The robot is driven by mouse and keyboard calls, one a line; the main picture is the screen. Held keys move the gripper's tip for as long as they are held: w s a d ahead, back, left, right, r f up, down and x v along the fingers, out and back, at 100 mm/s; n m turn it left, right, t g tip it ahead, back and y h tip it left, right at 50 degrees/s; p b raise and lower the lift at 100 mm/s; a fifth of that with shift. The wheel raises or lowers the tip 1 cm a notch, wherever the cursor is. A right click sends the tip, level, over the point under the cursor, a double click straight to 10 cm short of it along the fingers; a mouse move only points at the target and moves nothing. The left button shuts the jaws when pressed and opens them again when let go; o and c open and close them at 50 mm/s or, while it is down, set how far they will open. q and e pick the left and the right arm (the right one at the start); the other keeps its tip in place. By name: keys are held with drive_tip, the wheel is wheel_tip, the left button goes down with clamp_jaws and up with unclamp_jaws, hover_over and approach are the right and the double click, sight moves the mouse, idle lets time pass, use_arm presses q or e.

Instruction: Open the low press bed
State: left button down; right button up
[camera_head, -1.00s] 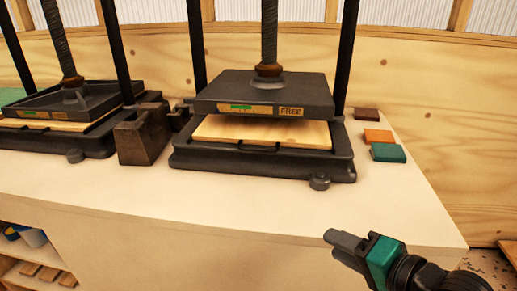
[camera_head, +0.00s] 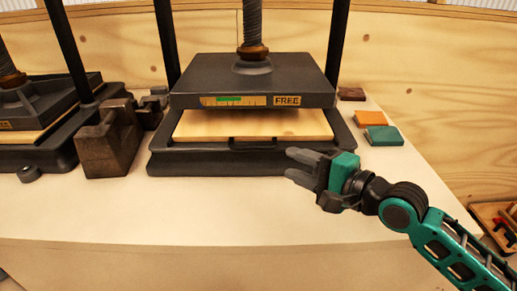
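The central press has a dark upper plate (camera_head: 250,82) with a strip marked FREE, raised above its bed. The bed is a pale wooden board (camera_head: 215,124) in a dark base (camera_head: 215,163), with a dark handle (camera_head: 253,144) at the middle of its front edge. A gap shows between plate and board. My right gripper (camera_head: 293,166) is open and empty, its fingers pointing left, at the base's front right corner and right of the handle. It hides part of that corner. My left gripper is out of view.
A second press (camera_head: 35,100) stands at the left, cut by the frame. A brown metal block (camera_head: 108,145) sits between the presses. Brown, orange (camera_head: 369,118) and green (camera_head: 384,136) blocks lie at the right. The pale tabletop (camera_head: 180,210) in front is clear.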

sight(255, 148)
drive_tip(key=b+x, duration=0.1)
drive_tip(key=x, duration=0.9)
drive_tip(key=shift+w+a, duration=0.1)
drive_tip(key=shift+w, duration=0.05)
clamp_jaws()
